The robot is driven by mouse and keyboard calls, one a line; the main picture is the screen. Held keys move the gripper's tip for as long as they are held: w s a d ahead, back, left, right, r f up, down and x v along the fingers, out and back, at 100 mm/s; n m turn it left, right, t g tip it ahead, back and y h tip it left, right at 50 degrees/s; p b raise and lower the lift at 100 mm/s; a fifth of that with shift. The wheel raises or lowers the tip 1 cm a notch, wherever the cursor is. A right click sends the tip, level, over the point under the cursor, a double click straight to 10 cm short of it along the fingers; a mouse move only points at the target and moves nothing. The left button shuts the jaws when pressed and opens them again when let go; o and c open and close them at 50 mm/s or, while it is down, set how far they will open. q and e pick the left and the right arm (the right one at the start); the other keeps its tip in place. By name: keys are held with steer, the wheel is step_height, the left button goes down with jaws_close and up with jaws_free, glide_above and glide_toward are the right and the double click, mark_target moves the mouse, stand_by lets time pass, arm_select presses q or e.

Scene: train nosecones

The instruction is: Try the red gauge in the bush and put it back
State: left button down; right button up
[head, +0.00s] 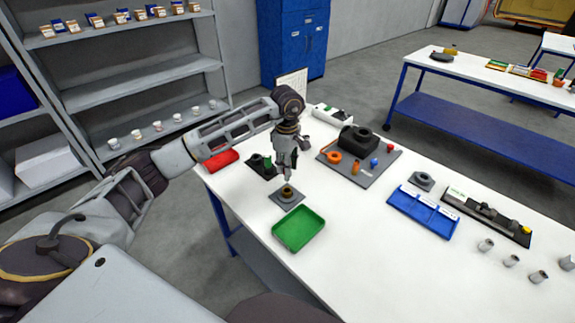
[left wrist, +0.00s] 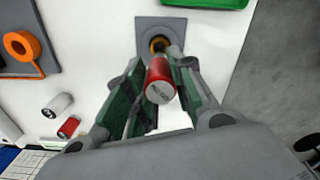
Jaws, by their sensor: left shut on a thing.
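The gauge's far end lines up with the bush (left wrist: 158,43). I cannot tell whether the tip is inside the bush or just above it. In the head view the fingers hide most of the gauge. My right gripper is not in view.
A green tray (head: 299,230) lies just in front of the plate. A dark stand (head: 259,168) with a green piece is behind it to the left, near a red object (head: 221,160). A grey board (head: 375,173) with an orange ring (head: 334,156) is to the right.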

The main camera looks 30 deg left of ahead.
mark_target(287, 180)
arm_select(q)
steer(key=shift+f, duration=0.15)
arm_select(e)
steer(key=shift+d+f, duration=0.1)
arm_select(q)
steer(key=shift+f+b, duration=0.9)
steer(key=shift+f, duration=1.2)
steer(key=shift+f+b, duration=0.3)
steer(key=shift+b, duration=0.25)
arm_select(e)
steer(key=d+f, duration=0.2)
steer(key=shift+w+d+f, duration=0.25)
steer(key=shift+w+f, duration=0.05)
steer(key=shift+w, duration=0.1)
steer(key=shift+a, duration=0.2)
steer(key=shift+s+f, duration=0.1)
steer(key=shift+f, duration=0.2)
arm_select(q)
steer(key=shift+f+b, duration=0.6)
steer(key=shift+b, duration=0.15)
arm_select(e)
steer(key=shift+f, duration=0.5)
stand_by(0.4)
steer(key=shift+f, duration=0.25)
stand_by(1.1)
